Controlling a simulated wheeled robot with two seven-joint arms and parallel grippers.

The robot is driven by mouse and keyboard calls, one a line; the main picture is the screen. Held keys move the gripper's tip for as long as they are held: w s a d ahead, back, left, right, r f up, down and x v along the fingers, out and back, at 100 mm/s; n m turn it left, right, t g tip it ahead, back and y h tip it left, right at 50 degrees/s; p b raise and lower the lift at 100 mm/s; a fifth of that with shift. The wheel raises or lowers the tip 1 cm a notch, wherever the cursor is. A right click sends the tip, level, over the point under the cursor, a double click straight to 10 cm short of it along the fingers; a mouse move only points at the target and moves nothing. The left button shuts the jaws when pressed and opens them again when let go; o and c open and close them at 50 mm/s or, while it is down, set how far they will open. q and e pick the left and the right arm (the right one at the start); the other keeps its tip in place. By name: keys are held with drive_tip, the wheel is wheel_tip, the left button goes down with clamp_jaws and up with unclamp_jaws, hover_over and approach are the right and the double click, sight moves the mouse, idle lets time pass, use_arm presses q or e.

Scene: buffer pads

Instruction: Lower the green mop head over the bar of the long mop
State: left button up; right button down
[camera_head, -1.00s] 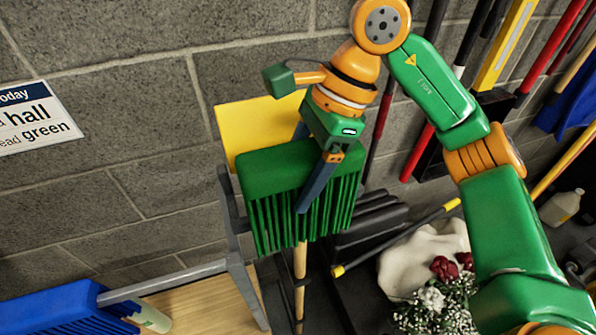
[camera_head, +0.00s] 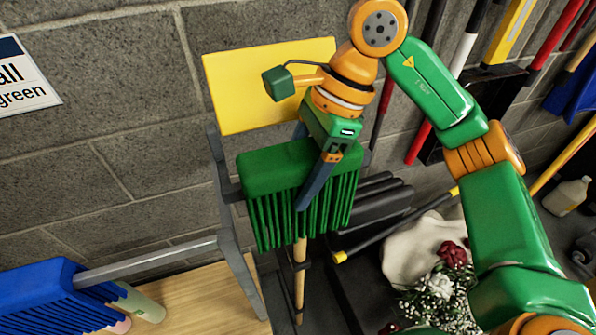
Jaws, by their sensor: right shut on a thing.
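The green mop head (camera_head: 283,180) hangs upright with its strands down in the middle of the head view. My right gripper (camera_head: 318,185) is shut on it, with a dark finger across its front. A long mop with a wooden handle (camera_head: 300,272) stands upright directly below it. The handle's top and the bar are hidden behind the strands, so I cannot tell whether the head touches the bar. My left gripper is not in view.
A grey frame (camera_head: 232,235) stands close to the left of the mop head, with a yellow panel (camera_head: 232,95) behind. A blue mop head (camera_head: 40,290) is at lower left. Flowers (camera_head: 440,285) and a white sack (camera_head: 412,245) lie at lower right. Tools lean on the wall.

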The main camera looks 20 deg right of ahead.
sight(314, 147)
drive_tip(key=shift+f, duration=0.1)
idle(0.3)
drive_tip(key=shift+f+b, duration=0.25)
drive_tip(key=shift+b, duration=0.05)
unclamp_jaws()
drive_tip(key=p+v, duration=0.1)
drive_tip(key=v, duration=0.6)
drive_tip(key=shift+r, duration=0.1)
